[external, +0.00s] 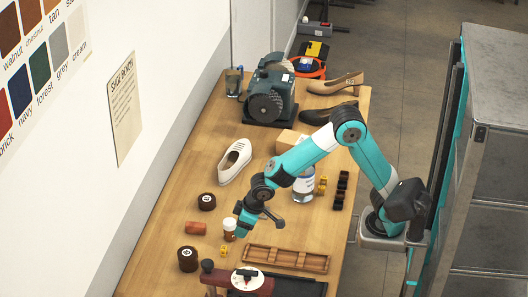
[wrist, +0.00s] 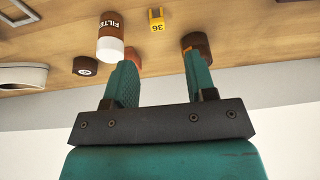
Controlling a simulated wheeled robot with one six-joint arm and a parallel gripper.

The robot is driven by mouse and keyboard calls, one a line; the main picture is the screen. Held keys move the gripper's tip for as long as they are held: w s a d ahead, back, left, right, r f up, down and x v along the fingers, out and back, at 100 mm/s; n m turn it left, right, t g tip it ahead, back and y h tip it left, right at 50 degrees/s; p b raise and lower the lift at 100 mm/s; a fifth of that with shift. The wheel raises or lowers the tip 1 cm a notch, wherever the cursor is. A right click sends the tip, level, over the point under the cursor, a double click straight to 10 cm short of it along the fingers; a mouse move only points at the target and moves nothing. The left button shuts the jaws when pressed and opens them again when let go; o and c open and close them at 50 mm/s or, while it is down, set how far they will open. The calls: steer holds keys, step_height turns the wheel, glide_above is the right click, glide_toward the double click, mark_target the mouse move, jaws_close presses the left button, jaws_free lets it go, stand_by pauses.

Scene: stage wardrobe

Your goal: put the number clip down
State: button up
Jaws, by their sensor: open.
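The number clip (wrist: 157,20) is a small yellow clip marked 36. In the wrist view it is on the wooden bench, beyond the fingertips and roughly in line with the gap between them. A small yellow piece (external: 223,250) near the front of the bench in the external view looks like this clip. My gripper (external: 241,233) is low over the bench, beside a brown and white bottle. In the wrist view my gripper (wrist: 160,62) has its two teal fingers apart with nothing between them. The clip is clear of both fingers.
The brown and white bottle (wrist: 110,38), lettered FILTE, stands close to the left finger. Dark round tins (external: 207,201) (external: 188,258) and a reddish-brown roll (external: 195,228) are nearby. A wooden tray (external: 287,249) and red machine (external: 250,280) are at the front. A white shoe (external: 235,161) lies farther back.

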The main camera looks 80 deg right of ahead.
steer(key=s+r+n+g+y, duration=0.2)
steer(key=s+r+n, duration=0.1)
steer(key=s, duration=1)
steer(key=s+r+n+g+y, duration=0.1)
steer(key=s+r+n+g, duration=0.1)
steer(key=s, duration=1.2)
step_height(320, 180, up, 2)
steer(key=shift+s+r+n+y, duration=0.2)
steer(key=shift+n+y, duration=0.2)
steer(key=shift+n, duration=0.4)
